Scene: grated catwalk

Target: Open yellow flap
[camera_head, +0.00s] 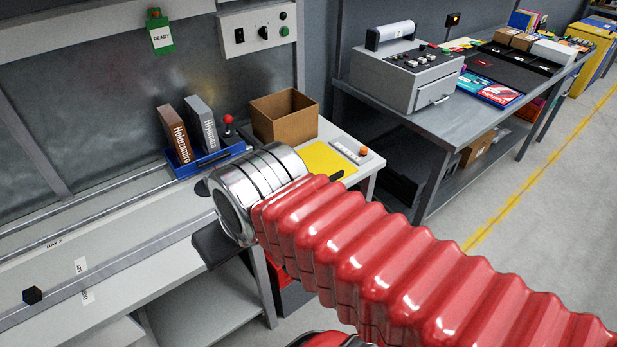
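A flat yellow panel (328,161), which looks like the yellow flap, lies on the white bench top, right of the metal end of my arm. It looks flat and closed, though I cannot make out a hinge or handle. My red ribbed arm crosses from the lower right and ends in a shiny metal ring left of the panel. The arm covers the panel's near part. I cannot see my gripper's fingers. A dark flat piece (213,246) shows under the metal ring; I cannot tell what it belongs to.
An open cardboard box (284,118) stands behind the yellow panel, and a small button panel (350,151) lies right of it. A grey machine (407,75) stands on the table further right.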

